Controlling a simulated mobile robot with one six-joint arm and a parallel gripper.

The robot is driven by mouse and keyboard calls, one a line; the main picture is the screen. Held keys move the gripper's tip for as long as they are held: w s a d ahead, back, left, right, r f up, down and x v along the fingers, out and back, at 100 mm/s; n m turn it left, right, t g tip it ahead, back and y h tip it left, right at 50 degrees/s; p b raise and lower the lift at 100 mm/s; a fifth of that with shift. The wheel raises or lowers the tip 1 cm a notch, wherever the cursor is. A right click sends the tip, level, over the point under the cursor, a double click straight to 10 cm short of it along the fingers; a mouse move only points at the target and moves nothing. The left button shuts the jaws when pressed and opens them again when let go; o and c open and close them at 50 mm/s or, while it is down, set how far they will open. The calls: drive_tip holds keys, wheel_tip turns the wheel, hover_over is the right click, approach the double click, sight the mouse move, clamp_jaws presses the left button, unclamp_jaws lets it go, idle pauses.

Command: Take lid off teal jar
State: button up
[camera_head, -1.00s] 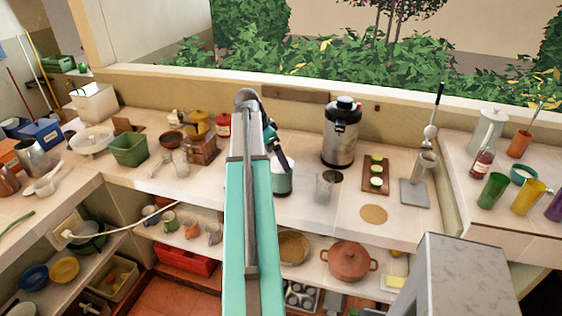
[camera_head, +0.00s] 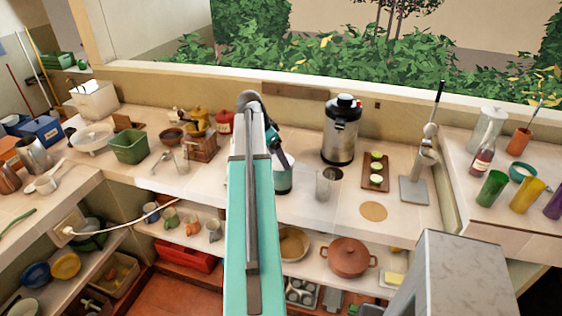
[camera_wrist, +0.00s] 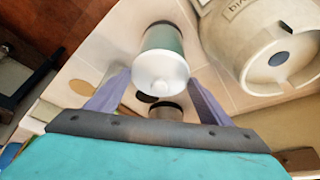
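The teal jar (camera_head: 284,183) stands on the counter just right of my arm in the head view, which partly hides it.
A large metal urn (camera_head: 340,138) stands behind and right of the jar. A clear glass (camera_head: 325,186) is close on the jar's right. A wooden box (camera_head: 202,147) and a green bin (camera_head: 129,148) are to the left. A board with green slices (camera_head: 376,172) lies farther right.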

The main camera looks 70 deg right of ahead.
drive_tip(key=c, duration=0.3)
drive_tip(key=shift+r, duration=0.1)
drive_tip(key=shift+r+b, duration=1.05)
drive_tip(key=shift+r, duration=0.6)
drive_tip(key=w+a+b, duration=0.1)
drive_tip(key=a, duration=0.4)
drive_tip(key=w+a+r+b, duration=0.1)
drive_tip(key=a+b, duration=0.1)
drive_tip(key=a, duration=0.3)
drive_tip(key=a+b, duration=0.1)
drive_tip(key=a, duration=0.4)
drive_tip(key=shift+w+a+r+b, duration=0.3)
drive_tip(key=shift+w+a+b, duration=0.05)
drive_tip(key=shift+w+b, duration=0.05)
